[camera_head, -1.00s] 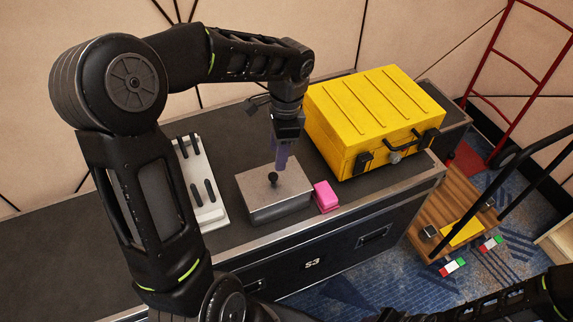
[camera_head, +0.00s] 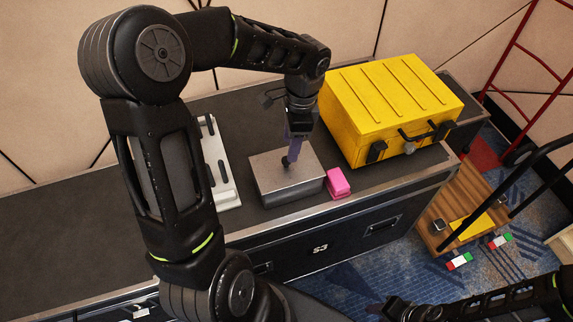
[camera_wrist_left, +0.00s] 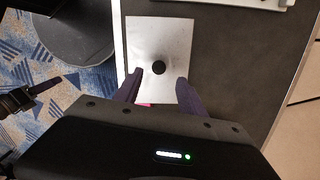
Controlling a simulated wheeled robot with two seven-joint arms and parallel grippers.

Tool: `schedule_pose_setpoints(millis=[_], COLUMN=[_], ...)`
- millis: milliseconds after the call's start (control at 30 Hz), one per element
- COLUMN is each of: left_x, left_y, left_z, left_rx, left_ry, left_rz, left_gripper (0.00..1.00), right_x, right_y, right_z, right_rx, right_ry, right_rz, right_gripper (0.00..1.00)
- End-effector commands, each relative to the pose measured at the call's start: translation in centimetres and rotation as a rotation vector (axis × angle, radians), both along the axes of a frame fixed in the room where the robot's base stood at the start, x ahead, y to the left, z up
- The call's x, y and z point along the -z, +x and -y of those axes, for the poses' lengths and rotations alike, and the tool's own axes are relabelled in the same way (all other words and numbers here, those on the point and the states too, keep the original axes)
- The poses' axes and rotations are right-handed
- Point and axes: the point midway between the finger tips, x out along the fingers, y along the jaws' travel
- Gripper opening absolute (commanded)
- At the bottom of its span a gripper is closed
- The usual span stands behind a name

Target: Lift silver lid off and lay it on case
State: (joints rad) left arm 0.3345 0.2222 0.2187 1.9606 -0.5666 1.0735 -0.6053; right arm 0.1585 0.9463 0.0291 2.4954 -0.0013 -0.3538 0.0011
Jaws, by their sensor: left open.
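The silver lid (camera_head: 270,168), with a black knob (camera_head: 285,161), sits on a silver box on the black worktop. In the left wrist view the lid (camera_wrist_left: 175,36) lies below the gripper, its knob (camera_wrist_left: 158,67) at centre. My left gripper (camera_head: 289,155) points down just over the lid at the knob. Its fingers (camera_wrist_left: 158,82) are apart and empty, with the knob showing just beyond and between the tips. Whether they reach down around it I cannot tell. The yellow case (camera_head: 385,105) stands shut to the right. My right gripper (camera_head: 397,309) is partly visible at the bottom edge; its jaws are unclear.
A pink block (camera_head: 338,183) lies right beside the silver box. A white rack with black handles (camera_head: 220,175) is left of it. The black worktop (camera_head: 60,215) is clear at far left. A wooden cart (camera_head: 450,205) and a red hand truck (camera_head: 500,90) stand at right.

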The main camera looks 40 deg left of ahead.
Motion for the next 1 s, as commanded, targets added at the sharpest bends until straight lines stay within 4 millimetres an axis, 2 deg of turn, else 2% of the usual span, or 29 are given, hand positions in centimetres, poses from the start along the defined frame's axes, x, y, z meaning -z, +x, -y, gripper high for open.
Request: schedule_pose_setpoints(millis=[300, 400, 1000], left_x=[4.0, 4.8, 4.9], left_y=[-0.9, -0.9, -0.9], left_z=[-0.4, -0.5, -0.5], left_rx=[-0.002, 0.0, 0.0], left_ry=[-0.001, 0.0, 0.0], left_rz=[-0.006, -0.003, -0.001], left_gripper=[0.48, 0.48, 0.48], right_x=[-0.8, -0.8, -0.8], right_y=[-0.1, -0.1, -0.1], right_z=[0.0, 0.0, 0.0], right_rx=[0.001, 0.001, 0.001], right_ry=[-0.002, -0.003, -0.002], right_rz=[-0.003, -0.003, -0.004], right_gripper=[0.36, 0.36, 0.36])
